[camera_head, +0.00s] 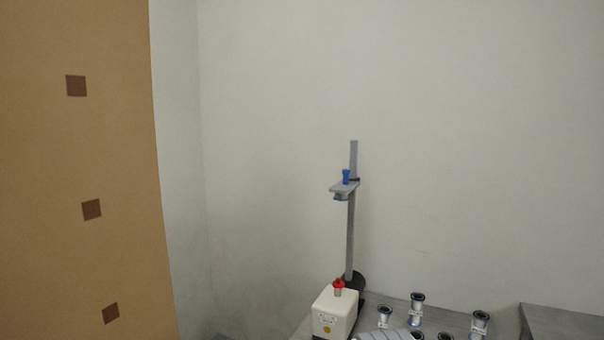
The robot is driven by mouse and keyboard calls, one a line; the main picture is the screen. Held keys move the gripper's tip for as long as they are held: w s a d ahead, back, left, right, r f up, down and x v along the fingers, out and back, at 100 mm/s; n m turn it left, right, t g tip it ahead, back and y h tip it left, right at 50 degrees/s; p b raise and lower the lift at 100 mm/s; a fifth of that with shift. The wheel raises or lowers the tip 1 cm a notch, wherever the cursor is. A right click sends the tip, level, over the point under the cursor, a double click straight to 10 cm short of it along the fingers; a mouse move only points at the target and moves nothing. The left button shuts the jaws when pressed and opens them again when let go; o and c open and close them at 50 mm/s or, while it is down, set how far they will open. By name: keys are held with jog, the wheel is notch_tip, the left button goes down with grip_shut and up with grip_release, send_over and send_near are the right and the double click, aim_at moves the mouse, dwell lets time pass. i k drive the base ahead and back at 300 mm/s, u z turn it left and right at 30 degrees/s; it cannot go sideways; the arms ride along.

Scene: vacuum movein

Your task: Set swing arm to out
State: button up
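A tall grey post (351,235) stands upright near the wall, behind a cream box. A short grey arm (343,187), which looks like the swing arm, sticks out from the post's upper part toward the left and front. A small blue piece (346,176) stands on top of this arm, and a round metal part (341,197) hangs below it. I cannot tell from this view which named setting the arm is in. My gripper is not in view.
The cream box (334,315) has a red-topped fitting (338,286). Several metal flanged fittings (416,307) stand on the grey surface to its right. A striped pale object (383,335) is cut off at the bottom edge. A tan panel (80,150) fills the left.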

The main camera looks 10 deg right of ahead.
aim_at(341, 190)
jog(key=i, duration=0.9)
